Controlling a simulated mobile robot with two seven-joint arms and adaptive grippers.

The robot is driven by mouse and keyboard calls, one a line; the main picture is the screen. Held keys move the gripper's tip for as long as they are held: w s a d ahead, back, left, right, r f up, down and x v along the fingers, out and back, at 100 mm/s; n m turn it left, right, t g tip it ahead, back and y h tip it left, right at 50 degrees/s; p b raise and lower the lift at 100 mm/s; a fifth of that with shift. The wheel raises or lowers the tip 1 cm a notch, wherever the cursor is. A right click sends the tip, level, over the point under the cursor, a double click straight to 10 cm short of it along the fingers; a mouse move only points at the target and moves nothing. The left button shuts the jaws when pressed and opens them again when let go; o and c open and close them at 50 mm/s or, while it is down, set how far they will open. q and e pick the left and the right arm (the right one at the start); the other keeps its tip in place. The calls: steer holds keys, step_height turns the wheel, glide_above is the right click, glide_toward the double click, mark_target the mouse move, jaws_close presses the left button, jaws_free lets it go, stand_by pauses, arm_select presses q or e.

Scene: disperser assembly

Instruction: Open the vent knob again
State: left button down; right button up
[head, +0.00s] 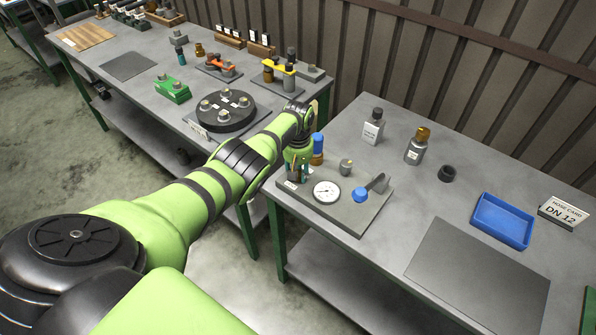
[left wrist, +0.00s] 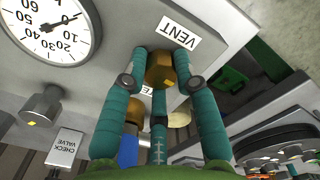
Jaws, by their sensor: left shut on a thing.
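The vent knob (left wrist: 160,72) is a brass-coloured knob beside a white VENT label (left wrist: 178,32) on the grey panel (head: 346,217). My left gripper (left wrist: 160,85) has its teal fingers closed around the knob, from both sides and below in the left wrist view. In the head view my left gripper (head: 296,172) is at the panel's left corner, and the arm and fingers hide the knob there. The knob's turned position cannot be told. My right gripper is not in view.
On the panel are a round gauge (head: 327,191), a grey knob (head: 346,167) and a blue knob (head: 360,194) beside a grey lever. A blue-capped part (head: 318,141) stands just behind the gripper. Two bottles and a blue tray (head: 502,221) are further right.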

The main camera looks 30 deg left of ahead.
arm_select(q)
steer(key=shift+s+d+f, duration=0.15)
steer(key=shift+s+f, duration=0.15)
steer(key=c, duration=1)
jaws_free()
steer(key=shift+o, duration=0.2)
steer(key=shift+r, duration=0.2)
steer(key=shift+w, duration=0.15)
steer(key=shift+w+r, duration=0.1)
steer(key=shift+r, duration=0.35)
step_height(320, 180, up, 11)
steer(key=shift+s, duration=0.2)
